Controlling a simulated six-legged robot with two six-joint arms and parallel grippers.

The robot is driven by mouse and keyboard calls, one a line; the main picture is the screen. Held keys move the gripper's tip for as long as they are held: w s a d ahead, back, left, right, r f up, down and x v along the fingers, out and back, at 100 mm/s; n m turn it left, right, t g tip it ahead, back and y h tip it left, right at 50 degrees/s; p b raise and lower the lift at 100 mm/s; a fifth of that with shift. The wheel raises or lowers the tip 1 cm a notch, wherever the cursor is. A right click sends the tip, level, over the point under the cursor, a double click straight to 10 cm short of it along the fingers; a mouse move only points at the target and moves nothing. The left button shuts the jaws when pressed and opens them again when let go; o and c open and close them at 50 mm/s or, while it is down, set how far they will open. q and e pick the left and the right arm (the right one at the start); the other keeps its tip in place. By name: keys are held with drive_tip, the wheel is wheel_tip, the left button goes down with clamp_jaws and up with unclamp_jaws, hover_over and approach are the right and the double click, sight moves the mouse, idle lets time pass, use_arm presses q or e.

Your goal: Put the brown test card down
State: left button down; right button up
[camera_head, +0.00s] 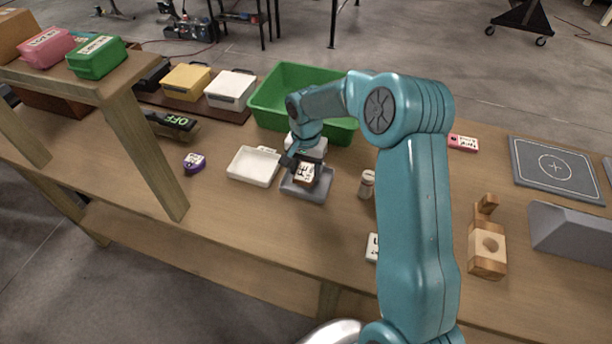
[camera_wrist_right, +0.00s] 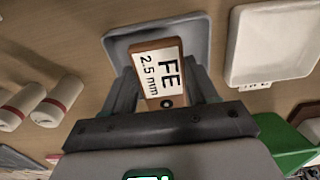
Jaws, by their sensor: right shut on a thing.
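The brown test card (camera_head: 306,172) has a white label and is between the fingers of my right gripper (camera_head: 300,166). In the right wrist view the card (camera_wrist_right: 160,75) reads "FE 2.5 mm", and the gripper (camera_wrist_right: 163,90) is shut on it. The card is over a grey tray (camera_head: 318,193); I cannot tell whether it touches the tray floor. The tray's rim (camera_wrist_right: 118,42) also shows behind the card in the right wrist view. My left gripper is not in view.
A white tray (camera_head: 253,166) stands just left of the grey one. A green bin (camera_head: 268,100) is behind. A small white bottle (camera_head: 367,184) stands to the right. A purple object (camera_head: 194,163) and a wooden shelf (camera_head: 150,150) are at the left.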

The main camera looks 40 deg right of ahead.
sight(306, 173)
wheel_tip(306, 173, down, 4)
drive_tip(key=shift+s+a+r+p, duration=0.1)
drive_tip(key=shift+r+p, duration=0.15)
drive_tip(key=shift+p, duration=0.05)
drive_tip(key=shift+f, duration=0.15)
drive_tip(key=shift+f+b, duration=0.15)
drive_tip(key=shift+b, duration=0.2)
drive_tip(key=o, duration=1.1)
drive_tip(key=shift+r, duration=0.25)
wheel_tip(306, 173, up, 11)
drive_tip(key=shift+r+b, duration=0.2)
drive_tip(key=shift+b, duration=0.2)
drive_tip(key=shift+r, duration=0.35)
